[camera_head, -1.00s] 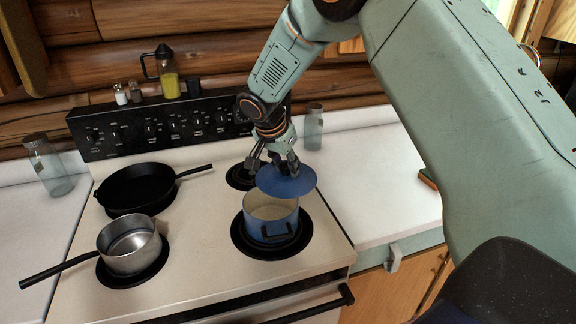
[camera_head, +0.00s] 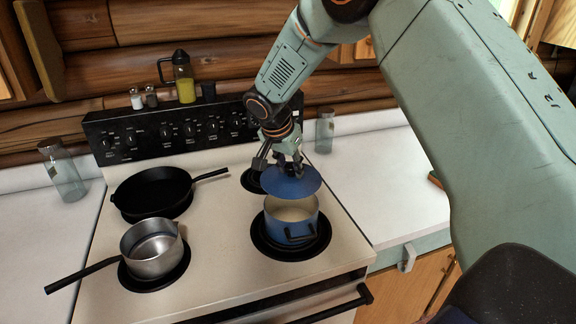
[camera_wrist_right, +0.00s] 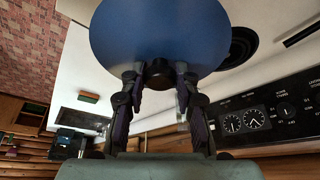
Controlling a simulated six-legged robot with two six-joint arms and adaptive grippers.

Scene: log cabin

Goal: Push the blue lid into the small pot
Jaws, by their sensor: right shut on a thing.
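The blue lid (camera_head: 291,183) is held by its knob in my right gripper (camera_head: 288,168). It hangs just above and a little behind the open blue pot (camera_head: 291,222), apart from it as far as I can tell. In the right wrist view the lid (camera_wrist_right: 158,35) fills the upper middle, and my right gripper (camera_wrist_right: 158,75) is shut on its dark knob. The small pot, steel with a long black handle (camera_head: 152,250), stands open and empty on the front left burner. My left gripper is not in view.
A black frying pan (camera_head: 153,192) sits on the back left burner. The control panel (camera_head: 180,130) rises behind the stovetop, with a yellow-filled pitcher (camera_head: 185,90) and shakers on top. Glass jars stand on the counters at both sides. The right counter (camera_head: 385,190) is mostly clear.

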